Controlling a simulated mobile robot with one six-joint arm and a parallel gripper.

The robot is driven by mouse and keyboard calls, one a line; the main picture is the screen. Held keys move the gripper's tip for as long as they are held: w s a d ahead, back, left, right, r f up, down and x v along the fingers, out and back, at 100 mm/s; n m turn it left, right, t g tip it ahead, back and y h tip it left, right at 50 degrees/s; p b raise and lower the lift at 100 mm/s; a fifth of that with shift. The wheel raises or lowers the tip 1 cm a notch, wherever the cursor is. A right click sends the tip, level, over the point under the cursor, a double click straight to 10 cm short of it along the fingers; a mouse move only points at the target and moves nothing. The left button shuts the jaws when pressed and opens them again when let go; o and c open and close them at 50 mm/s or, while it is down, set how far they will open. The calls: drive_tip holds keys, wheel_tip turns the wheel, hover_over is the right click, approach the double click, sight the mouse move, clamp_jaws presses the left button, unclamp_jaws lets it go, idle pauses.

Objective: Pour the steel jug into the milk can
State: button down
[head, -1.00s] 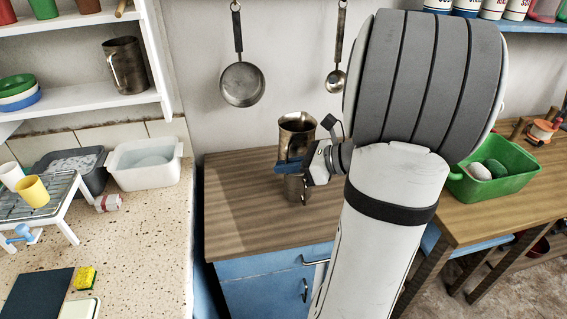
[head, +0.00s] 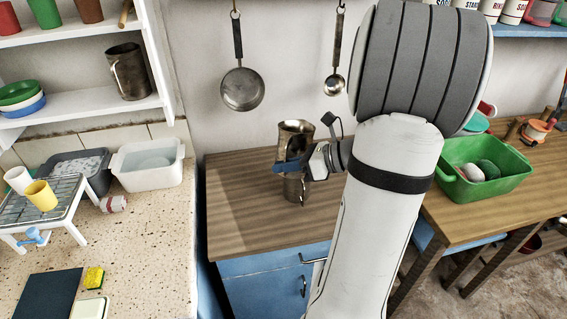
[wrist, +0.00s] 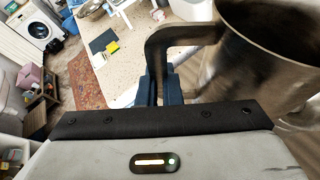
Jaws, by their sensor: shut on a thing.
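The steel jug (head: 296,131) is a worn metal vessel, held above the brown wooden worktop (head: 240,200) in the head view. In the wrist view its body (wrist: 262,65) fills the upper right, blurred, with its handle coming down to my fingers. My gripper (head: 287,166) is shut on that handle; the blue fingers show in the wrist view (wrist: 162,88). A metal cylinder (head: 296,189) shows just below the fingers; I cannot tell whether it is the milk can or the jug's lower part. The jug's contents are hidden.
A pan (head: 242,89) and a ladle (head: 334,85) hang on the wall behind. Another jug (head: 127,72) stands on the left shelf. A white basin (head: 148,166) and a rack (head: 45,203) are left; a green tub (head: 484,181) is right. The worktop's left part is clear.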

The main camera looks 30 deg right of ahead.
sight(286, 142)
drive_tip(key=shift+r+m+g+y+p, duration=0.45)
drive_tip(key=shift+r+m+p, duration=0.65)
drive_tip(key=shift+p, duration=1.85)
drive_tip(key=shift+w+d+r+m+y+p, duration=0.1)
drive_tip(key=shift+r+m+y+p, duration=0.25)
drive_tip(key=shift+p, duration=0.7)
drive_tip(key=shift+w+d+r+m+y+p, duration=0.1)
drive_tip(key=shift+r+p, duration=0.4)
drive_tip(key=shift+p, duration=0.5)
drive_tip(key=shift+w+d+r+m+g+y+p, duration=0.3)
drive_tip(key=shift+r+m+p, duration=0.25)
drive_tip(key=shift+p, duration=1.1)
drive_tip(key=shift+d, duration=0.1)
idle(0.9)
drive_tip(key=shift+w+d+r+m+y, duration=0.15)
drive_tip(key=shift+w+d+m+y, duration=0.15)
drive_tip(key=shift+m, duration=0.2)
